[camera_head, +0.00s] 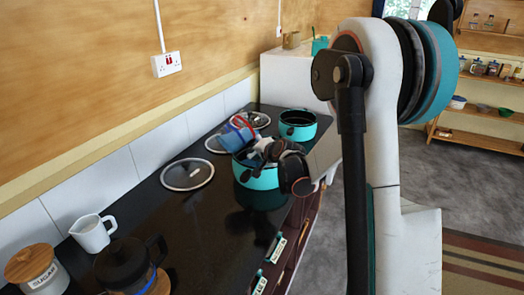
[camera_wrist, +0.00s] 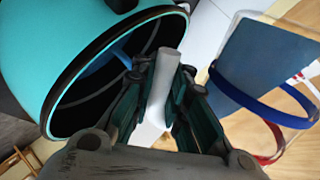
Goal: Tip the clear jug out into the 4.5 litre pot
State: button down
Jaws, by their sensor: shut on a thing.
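My gripper (camera_head: 270,150) is at the pot's rim side, shut on a pale grey handle (camera_wrist: 166,75) that appears to be the jug's. The pot's black-rimmed mouth (camera_wrist: 60,96) is at left in the wrist view, with something blue inside. A second turquoise pot (camera_head: 298,126) stands behind. I cannot read which pot is 4.5 litres. My gripper hides part of the near pot.
Glass lids (camera_head: 187,175) lie on the black counter along the tiled wall. A white pitcher (camera_head: 92,233), a sugar jar (camera_head: 37,266) and a dark French press (camera_head: 130,265) stand at the near end.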

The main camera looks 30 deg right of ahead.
jog(key=shift+a+r+y+p, duration=0.15)
jog(key=shift+y+p, duration=0.15)
dwell(0.5)
jog(key=shift+d+f+m+g+y+b, duration=0.3)
jog(key=shift+d+f+m+y+b, duration=0.15)
jog(key=shift+m, duration=0.35)
dwell(0.8)
jog(key=shift+a+f+m+y+b, duration=0.35)
jog(key=shift+m+y+b, duration=0.1)
jog(key=shift+b, duration=0.1)
dwell(0.7)
